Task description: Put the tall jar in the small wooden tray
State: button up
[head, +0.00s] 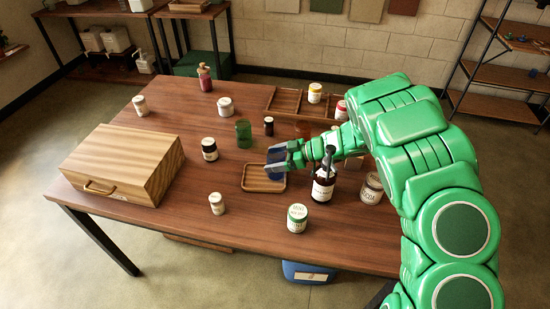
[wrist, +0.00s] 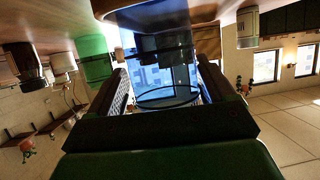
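The tall jar (head: 276,156) is clear blue glass. It is upright at the right end of the small wooden tray (head: 249,187), and its lower part overlaps the tray's right side in the head view. I cannot tell whether its base touches the tray floor. My gripper (head: 281,158) reaches in from the right with its fingers around the jar. In the wrist view the jar (wrist: 165,75) fills the space between both fingers, its round rim towards the camera. The rest of the tray is empty.
A green glass jar (head: 243,133) and a dark-lidded jar (head: 209,149) stand left of and behind the tray. A dark pump bottle (head: 323,185) stands close under my arm. A white jar (head: 297,217) is in front. A wooden box (head: 120,165) fills the left; a divided tray (head: 287,101) lies behind.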

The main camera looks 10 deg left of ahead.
jog(key=shift+o, duration=0.6)
jog(key=shift+r, duration=0.1)
jog(key=shift+r, duration=0.55)
jog(key=v, duration=0.3)
notch_tip(320, 180, up, 6)
jog(key=shift+f, duration=0.2)
jog(key=shift+r, duration=0.7)
